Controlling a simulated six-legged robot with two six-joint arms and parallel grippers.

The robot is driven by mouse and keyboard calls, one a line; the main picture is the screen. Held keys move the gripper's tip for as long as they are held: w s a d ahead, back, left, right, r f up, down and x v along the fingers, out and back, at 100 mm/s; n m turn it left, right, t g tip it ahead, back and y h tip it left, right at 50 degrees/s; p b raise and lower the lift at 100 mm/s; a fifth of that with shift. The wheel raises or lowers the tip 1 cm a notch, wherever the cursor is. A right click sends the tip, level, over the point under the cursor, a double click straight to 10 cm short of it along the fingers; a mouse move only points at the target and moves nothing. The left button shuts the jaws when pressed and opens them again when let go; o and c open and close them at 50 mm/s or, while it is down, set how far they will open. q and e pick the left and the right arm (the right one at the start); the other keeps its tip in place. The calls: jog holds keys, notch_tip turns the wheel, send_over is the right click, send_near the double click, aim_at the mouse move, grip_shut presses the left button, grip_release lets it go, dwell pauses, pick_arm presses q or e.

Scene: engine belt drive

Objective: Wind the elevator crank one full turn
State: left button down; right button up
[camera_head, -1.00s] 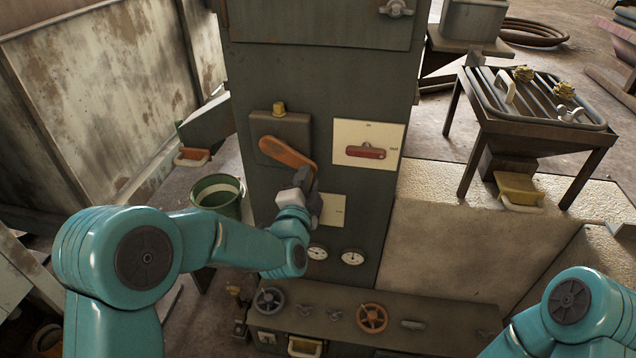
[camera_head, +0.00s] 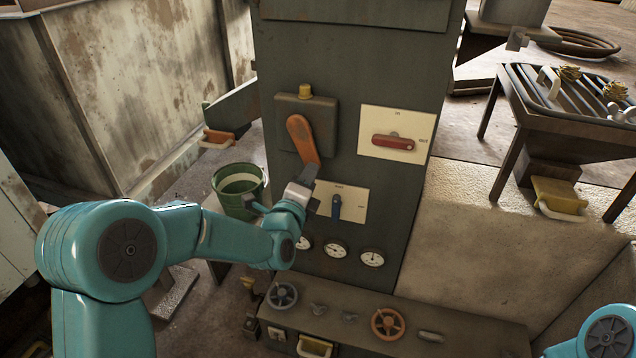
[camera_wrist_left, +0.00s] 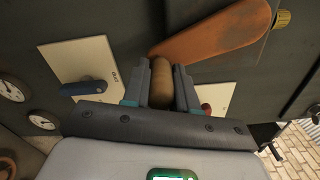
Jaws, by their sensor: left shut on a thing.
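The elevator crank (camera_head: 301,138) is an orange arm on a dark box (camera_head: 288,107) on the tall green-grey cabinet. It points down and slightly right in the head view. My left gripper (camera_head: 309,178) is at its lower end. In the left wrist view the crank arm (camera_wrist_left: 215,34) runs to the upper right, and its brown grip (camera_wrist_left: 161,80) sits between the jaws of my left gripper (camera_wrist_left: 160,90), which are shut on it. The lower end of the crank is partly hidden in the head view. My right arm shows at the lower right, but its gripper is out of view.
A red switch (camera_head: 394,143) on a cream plate is right of the crank. A blue switch (camera_head: 336,207) is just below my left gripper. Gauges (camera_head: 335,248) and handwheels (camera_head: 388,323) are lower down. A green bucket (camera_head: 238,205) stands to the left.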

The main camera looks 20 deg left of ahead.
pick_arm(q)
jog(key=shift+a+f+m+b, duration=0.2)
jog(key=shift+a+m+b, duration=0.25)
jog(key=shift+a+m, duration=0.4)
jog(key=shift+a+f+m+b, duration=0.15)
jog(key=shift+a+m+b, duration=0.4)
jog(key=shift+m, duration=0.5)
jog(key=shift+a, duration=0.15)
jog(key=c, duration=0.9)
grip_release()
jog(key=s+b, duration=0.2)
jog(key=s, duration=1.4)
jog(key=shift+s+a+b, duration=0.1)
jog(key=shift+a+b, duration=0.1)
jog(key=shift+b, duration=0.2)
